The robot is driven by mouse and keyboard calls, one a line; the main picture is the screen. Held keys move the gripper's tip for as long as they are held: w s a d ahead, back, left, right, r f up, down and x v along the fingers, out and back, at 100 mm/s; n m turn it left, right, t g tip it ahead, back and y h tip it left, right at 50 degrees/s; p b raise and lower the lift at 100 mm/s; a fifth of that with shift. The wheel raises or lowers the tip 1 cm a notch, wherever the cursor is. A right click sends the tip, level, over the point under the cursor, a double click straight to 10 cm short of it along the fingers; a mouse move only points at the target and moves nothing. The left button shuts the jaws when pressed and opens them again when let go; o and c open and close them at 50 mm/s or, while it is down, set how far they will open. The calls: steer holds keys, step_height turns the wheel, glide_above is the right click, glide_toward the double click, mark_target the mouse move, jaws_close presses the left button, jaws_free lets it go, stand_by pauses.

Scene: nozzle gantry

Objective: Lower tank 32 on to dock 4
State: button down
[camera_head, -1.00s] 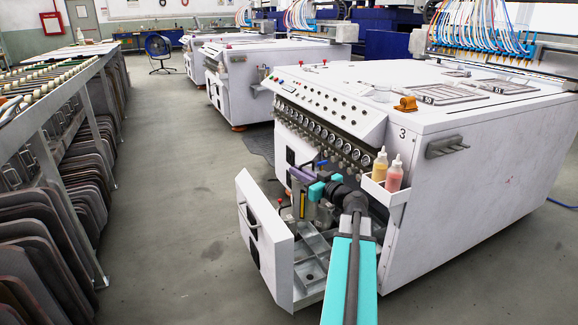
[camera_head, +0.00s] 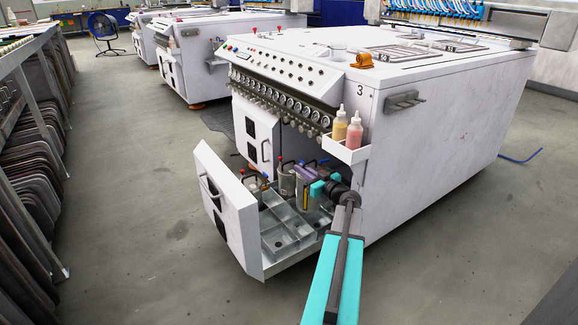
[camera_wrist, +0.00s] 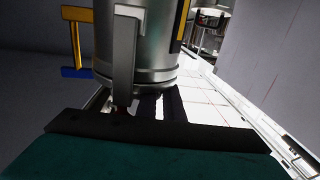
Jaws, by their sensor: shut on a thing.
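My gripper (camera_head: 318,188) is shut on a steel tank (camera_head: 303,195) with a purple top and a yellow strip down its side. The tank is upright, over the right part of a pulled-out drawer (camera_head: 262,268). In the wrist view the tank (camera_wrist: 150,45) fills the top centre, with its metal handle towards me and a yellow and blue lever at its left. I cannot tell whether its base touches the drawer floor. No number for tank 32 or dock 4 is readable, so I cannot tell which compartment is dock 4.
Other steel tanks (camera_head: 256,188) stand in the drawer, close left of the held one. Nearer compartments look empty. The white drawer front (camera_head: 228,205) rises at the left. Two bottles (camera_head: 354,135) stand in a side tray above my gripper. Gauges (camera_head: 285,108) line the machine above.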

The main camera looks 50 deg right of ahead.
mark_target(306, 204)
steer(key=shift+m+h, duration=0.3)
steer(key=s+d+f, duration=0.2)
steer(key=d, duration=0.1)
steer(key=shift+s+f+b, duration=0.2)
steer(key=shift+b, duration=0.1)
steer(key=shift+s+d+f, duration=0.25)
steer(key=shift+s, duration=0.1)
steer(key=shift+f, duration=0.3)
steer(key=shift+f+p, duration=0.45)
steer(key=shift+f, duration=0.35)
steer(key=shift+f+b, duration=0.3)
steer(key=shift+b, duration=0.65)
steer(key=shift+b, duration=0.8)
steer(key=shift+f+b, duration=1.9)
steer(key=shift+b, duration=0.3)
stand_by(1.7)
